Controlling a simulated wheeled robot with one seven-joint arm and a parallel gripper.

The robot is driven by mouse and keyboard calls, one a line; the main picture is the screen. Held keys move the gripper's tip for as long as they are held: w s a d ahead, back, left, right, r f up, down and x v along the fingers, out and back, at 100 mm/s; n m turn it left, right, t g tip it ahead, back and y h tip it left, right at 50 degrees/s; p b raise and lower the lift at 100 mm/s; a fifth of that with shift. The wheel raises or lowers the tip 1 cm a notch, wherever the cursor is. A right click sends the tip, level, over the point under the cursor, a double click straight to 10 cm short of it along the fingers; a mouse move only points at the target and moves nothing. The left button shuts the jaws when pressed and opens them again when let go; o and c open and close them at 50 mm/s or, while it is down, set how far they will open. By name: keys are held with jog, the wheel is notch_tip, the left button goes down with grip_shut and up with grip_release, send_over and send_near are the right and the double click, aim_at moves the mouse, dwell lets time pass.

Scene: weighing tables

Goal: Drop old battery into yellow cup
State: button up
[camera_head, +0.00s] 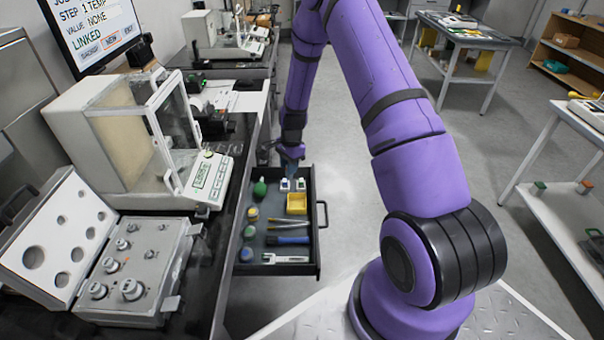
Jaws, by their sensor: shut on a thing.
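The open drawer (312,238) holds a small square yellow container (297,203), the only yellow cup-like thing I can make out. My gripper (290,172) points down over the far end of the drawer, beyond the yellow container. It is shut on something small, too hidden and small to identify. Two small white pieces with dark tops, one on the left (284,185) and one on the right (300,184), show just below my gripper. I cannot tell whether either is the old battery, or whether my gripper touches them.
The drawer also holds a green bulb (260,188), several round jars, tweezers (288,226), a blue-handled tool (288,240) and a wrench (285,258). The black bench with a glass-cased balance (175,135) and weight case (130,275) borders the left.

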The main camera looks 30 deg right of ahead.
jog(key=d+f+m+t, duration=0.1)
jog(key=d+f+m, duration=0.3)
jog(key=f+m, duration=0.3)
jog(key=shift+s+d+f+m, duration=0.25)
jog(key=shift+s+f+m, duration=0.15)
jog(key=shift+f, duration=1.85)
jog(key=o, duration=1)
notch_tip(320, 180, up, 11)
jog(key=d, duration=0.1)
jog(key=shift+s, duration=0.35)
